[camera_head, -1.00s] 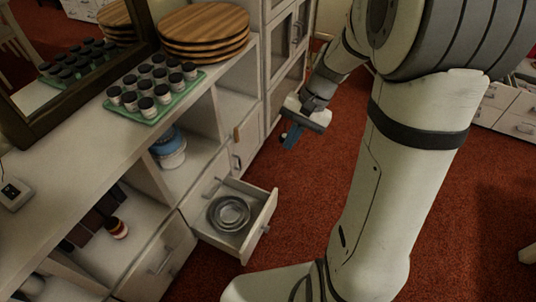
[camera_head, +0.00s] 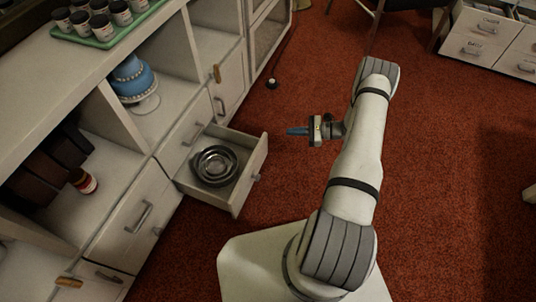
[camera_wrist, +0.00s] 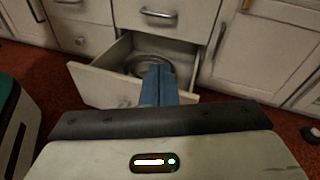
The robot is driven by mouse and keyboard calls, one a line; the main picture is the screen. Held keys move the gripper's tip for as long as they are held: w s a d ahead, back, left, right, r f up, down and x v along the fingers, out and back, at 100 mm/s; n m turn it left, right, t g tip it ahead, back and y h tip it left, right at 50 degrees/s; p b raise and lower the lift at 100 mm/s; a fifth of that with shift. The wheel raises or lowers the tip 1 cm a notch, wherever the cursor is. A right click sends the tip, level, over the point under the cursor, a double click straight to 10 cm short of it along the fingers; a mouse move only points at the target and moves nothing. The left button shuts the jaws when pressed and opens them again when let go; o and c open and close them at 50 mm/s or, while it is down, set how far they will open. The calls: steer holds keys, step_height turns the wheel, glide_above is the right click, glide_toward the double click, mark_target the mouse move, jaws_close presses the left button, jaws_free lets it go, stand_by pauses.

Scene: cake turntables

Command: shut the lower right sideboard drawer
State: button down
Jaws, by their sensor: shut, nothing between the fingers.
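The lower right sideboard drawer (camera_head: 244,190) is pulled out from the white sideboard, with round metal pans (camera_head: 215,166) inside it. In the wrist view the open drawer (camera_wrist: 100,87) lies just beyond my fingers. My gripper (camera_head: 291,131) is shut and empty, its blue fingers pointing left toward the drawer. It is to the right of the drawer front, apart from it in the head view. In the wrist view my blue fingers (camera_wrist: 158,80) cover part of the drawer and the pans (camera_wrist: 146,64).
The sideboard (camera_head: 118,215) has open shelves with a blue cake on a stand (camera_head: 134,82). A green tray of jars (camera_head: 105,24) is on top. A small dark object (camera_head: 271,84) lies on the red carpet. Another drawer cabinet (camera_head: 490,40) stands at the upper right.

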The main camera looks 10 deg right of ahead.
steer(key=s+d+f+m+t+b, duration=0.25)
steer(key=f+m+t, duration=0.25)
steer(key=f, duration=1)
steer(key=b, duration=0.4)
glide_toward(261, 146)
steer(key=shift+h, duration=0.4)
steer(key=x, duration=0.6)
steer(key=shift+w+a, duration=0.3)
steer(key=shift+r, duration=0.1)
